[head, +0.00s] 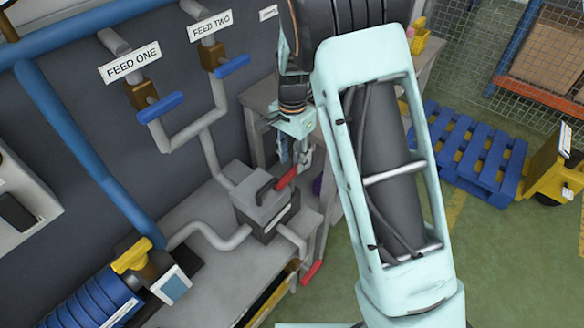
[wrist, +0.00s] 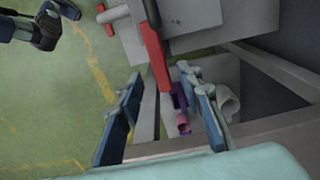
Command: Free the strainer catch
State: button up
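The strainer is a grey box (head: 262,205) with a dark handle on its lid, standing on the grey bench among the pipes. A red lever (head: 287,178) sticks up at its right side and looks like the catch. My gripper (head: 297,160) is just above this lever, pointing down. In the wrist view the red lever (wrist: 152,45) reaches down to the gap between my fingertips (wrist: 160,78). The two fingers are spread, one on each side of its end, with no clear contact. The lever's far end is partly hidden in the head view.
A second red handle (head: 312,272) sits lower, at the bench's front edge. Blue-handled valves, FEED ONE (head: 160,107) and FEED TWO (head: 232,66), are on the wall pipes. A purple and pink item (wrist: 182,122) shows below my fingers. A blue pallet (head: 465,150) lies on the floor.

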aim_at(292, 171)
jog(key=shift+f, duration=2)
jog(key=shift+c, duration=0.6)
grip_shut()
